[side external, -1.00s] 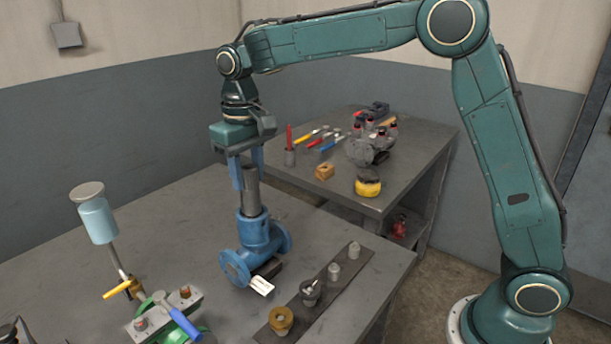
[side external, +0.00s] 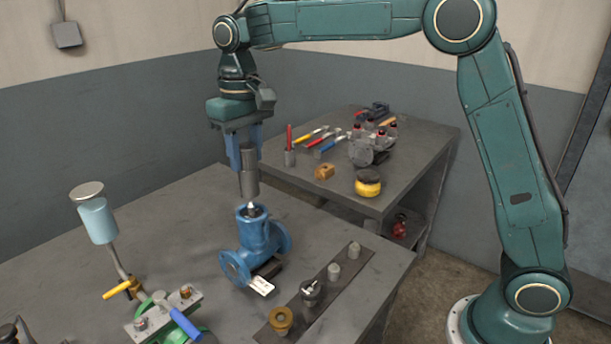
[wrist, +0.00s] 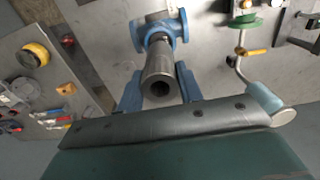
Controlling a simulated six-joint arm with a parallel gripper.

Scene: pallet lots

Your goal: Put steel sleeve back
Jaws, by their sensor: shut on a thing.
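The steel sleeve (side external: 250,173) is a grey cylinder held upright between the blue fingers of my gripper (side external: 244,158).
A dark strip (side external: 318,310) right of the valve carries a brass ring (side external: 281,319), a dark fitting (side external: 311,291) and grey cylinders. A green pump with a blue-grey jar (side external: 97,219) stands at left. A second bench behind holds tools and a yellow-black round item (side external: 368,184).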

